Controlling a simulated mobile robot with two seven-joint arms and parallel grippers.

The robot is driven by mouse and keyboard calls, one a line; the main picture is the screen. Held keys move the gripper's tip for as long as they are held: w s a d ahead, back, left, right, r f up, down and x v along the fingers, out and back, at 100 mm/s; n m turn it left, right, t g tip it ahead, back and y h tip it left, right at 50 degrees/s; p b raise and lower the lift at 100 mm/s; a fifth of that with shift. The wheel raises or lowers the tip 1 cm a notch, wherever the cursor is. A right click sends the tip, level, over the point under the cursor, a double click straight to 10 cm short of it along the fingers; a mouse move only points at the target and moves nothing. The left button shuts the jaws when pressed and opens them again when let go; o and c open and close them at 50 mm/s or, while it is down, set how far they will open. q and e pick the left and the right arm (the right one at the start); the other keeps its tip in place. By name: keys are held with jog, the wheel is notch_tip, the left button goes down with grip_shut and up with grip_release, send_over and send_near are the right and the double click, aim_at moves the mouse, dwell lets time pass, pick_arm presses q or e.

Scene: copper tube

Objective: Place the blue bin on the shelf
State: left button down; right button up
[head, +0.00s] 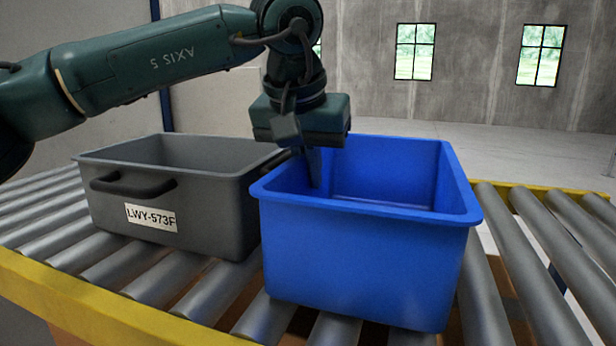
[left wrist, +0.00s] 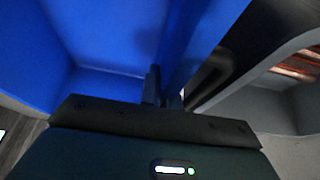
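The blue bin (head: 365,260) stands upright and open-topped on the roller conveyor, and it looks empty. My left gripper (head: 308,165) reaches down at its left wall from above. One finger shows inside the bin; the other is mostly hidden in the head view. In the left wrist view, the two fingers (left wrist: 164,88) are close together at the wall of the blue bin (left wrist: 105,40), one on each side, and look shut on it. My right gripper is not in view. No shelf can be made out.
A grey bin (head: 190,215) labelled LWY-573F stands close against the left side of the blue bin. Bare conveyor rollers (head: 540,265) lie to the right. A yellow conveyor rail (head: 90,305) runs along the front. Open floor and a windowed wall lie behind.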

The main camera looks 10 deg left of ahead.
pick_arm(q)
jog(key=shift+f, duration=0.45)
jog(key=c, duration=1.6)
grip_release()
jog(key=shift+c, duration=0.2)
